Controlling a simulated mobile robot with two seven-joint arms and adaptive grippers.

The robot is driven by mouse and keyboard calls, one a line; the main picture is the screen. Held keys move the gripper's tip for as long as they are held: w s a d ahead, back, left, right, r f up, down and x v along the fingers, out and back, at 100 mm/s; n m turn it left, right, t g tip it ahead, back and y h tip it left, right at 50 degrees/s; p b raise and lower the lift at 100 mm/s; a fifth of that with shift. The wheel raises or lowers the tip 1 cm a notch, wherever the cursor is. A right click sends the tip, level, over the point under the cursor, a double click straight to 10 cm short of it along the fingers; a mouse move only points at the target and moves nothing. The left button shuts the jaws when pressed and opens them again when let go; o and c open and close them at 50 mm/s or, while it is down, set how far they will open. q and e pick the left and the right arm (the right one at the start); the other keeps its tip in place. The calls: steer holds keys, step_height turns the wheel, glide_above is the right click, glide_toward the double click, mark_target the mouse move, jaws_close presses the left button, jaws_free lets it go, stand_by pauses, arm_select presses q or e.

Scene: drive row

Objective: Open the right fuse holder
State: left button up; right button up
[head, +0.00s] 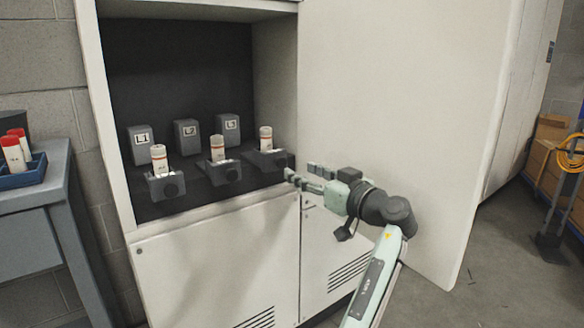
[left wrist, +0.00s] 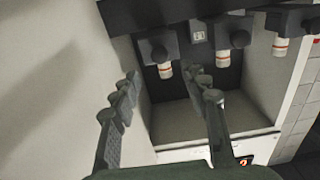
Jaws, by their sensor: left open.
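The right fuse holder (head: 268,159) is a dark block with a round knob, at the right end of a row of three in the open cabinet. A white fuse (head: 265,139) with an orange band stands up from it. I cannot tell whether the holder is open or shut. My left gripper (head: 300,176) is open and empty, just right of and in front of this holder, by the compartment's right edge. In the left wrist view, which looks upside down, the right holder (left wrist: 153,49) and its fuse (left wrist: 165,71) lie beyond the spread fingers (left wrist: 165,87). My right gripper does not show.
The middle holder (head: 223,172) and left holder (head: 166,186) also carry fuses. Labelled grey blocks (head: 186,135) stand behind. The open cabinet door (head: 410,100) stands right of my gripper. A bench at left holds a blue tray (head: 25,176) with red-capped fuses.

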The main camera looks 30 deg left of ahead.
arm_select(q)
steer(key=v, duration=0.5)
steer(key=shift+d, duration=0.1)
steer(key=shift+s+d, duration=0.1)
stand_by(0.3)
